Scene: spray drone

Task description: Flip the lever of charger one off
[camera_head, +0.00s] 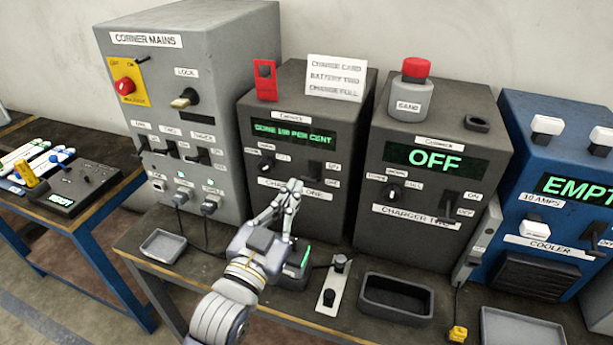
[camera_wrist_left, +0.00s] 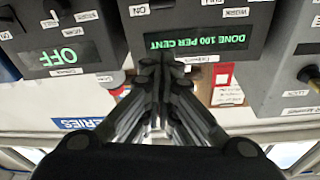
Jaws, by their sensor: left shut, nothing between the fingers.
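Charger one (camera_head: 347,140) is a dark grey box with a green display (camera_head: 293,134) reading "DONE 100 PER CENT"; the display also shows upside down in the left wrist view (camera_wrist_left: 200,37). Its small dark lever (camera_head: 316,171) sits at the right of its face, beside ON and OFF labels; its exact position is hard to tell. My left gripper (camera_head: 294,187) is shut and empty, in front of the lower face below the lever, partly covering the "CHARGER ONE" label. Its closed fingertips also show in the left wrist view (camera_wrist_left: 160,68). Contact cannot be told. My right gripper is out of view.
Charger two (camera_head: 440,180), reading OFF, stands to the right with a similar lever (camera_head: 450,203). The grey corner mains cabinet (camera_head: 210,60) is left; a blue cooler unit (camera_head: 560,150) is far right. Trays (camera_head: 396,300) and a small switch plate (camera_head: 332,290) lie on the bench in front.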

